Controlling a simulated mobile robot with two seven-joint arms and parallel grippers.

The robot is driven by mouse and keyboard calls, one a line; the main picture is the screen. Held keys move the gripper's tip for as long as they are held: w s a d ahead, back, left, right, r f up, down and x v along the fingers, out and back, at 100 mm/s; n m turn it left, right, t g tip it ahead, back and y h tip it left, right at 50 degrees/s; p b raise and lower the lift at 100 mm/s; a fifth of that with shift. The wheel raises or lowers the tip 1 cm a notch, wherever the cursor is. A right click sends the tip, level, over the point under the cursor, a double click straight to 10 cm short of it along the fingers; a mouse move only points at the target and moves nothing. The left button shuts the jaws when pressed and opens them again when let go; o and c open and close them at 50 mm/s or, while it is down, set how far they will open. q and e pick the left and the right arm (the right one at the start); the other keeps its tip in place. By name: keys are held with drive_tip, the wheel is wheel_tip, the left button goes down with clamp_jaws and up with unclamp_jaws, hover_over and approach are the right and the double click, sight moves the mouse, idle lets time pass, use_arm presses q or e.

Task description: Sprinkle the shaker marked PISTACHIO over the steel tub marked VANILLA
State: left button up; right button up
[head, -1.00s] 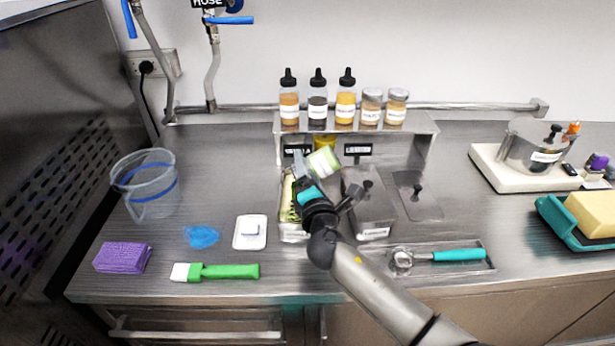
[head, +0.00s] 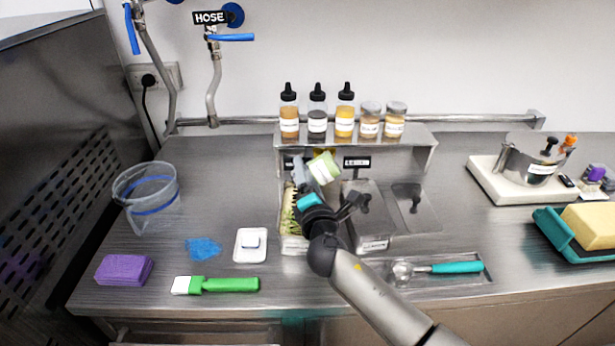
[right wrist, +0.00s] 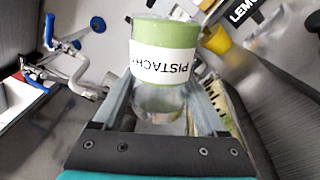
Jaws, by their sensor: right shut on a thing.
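My right gripper (head: 312,180) is shut on the shaker marked PISTACHIO (head: 323,167), a clear jar with green contents and a white label. In the right wrist view the shaker (right wrist: 164,68) is between the fingers, its green end away from the palm. In the head view it is tilted, above a steel tub (head: 290,240) with pale and green contents, left of a lidded tub. My arm hides part of this tub. The sign behind it is mostly covered, so I cannot read it now. My left gripper is not in view.
A steel shelf (head: 425,142) with several bottles and jars stands behind the tubs. A lidded tub (head: 372,215) under the LEMON sign (head: 357,163) is just right of the arm. A yellow cup (right wrist: 218,40) is behind the shaker. A white scale (head: 251,258) and green brush (head: 230,285) lie left.

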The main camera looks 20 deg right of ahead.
drive_tip(key=shift+f+b, duration=0.75)
drive_tip(key=shift+f, duration=0.15)
drive_tip(key=shift+r, duration=0.1)
drive_tip(key=shift+w, duration=0.1)
drive_tip(key=shift+w+d+r, duration=0.25)
drive_tip(key=shift+w+r, duration=0.05)
drive_tip(key=shift+w, duration=0.35)
drive_tip(key=shift+w+d+r, duration=0.2)
drive_tip(key=shift+w+r, duration=0.1)
drive_tip(key=shift+w, duration=0.3)
drive_tip(key=shift+w+d+r, duration=0.25)
drive_tip(key=shift+w+r, duration=0.05)
drive_tip(key=shift+w, duration=0.35)
drive_tip(key=shift+f+b, duration=0.65)
drive_tip(key=shift+f, duration=0.25)
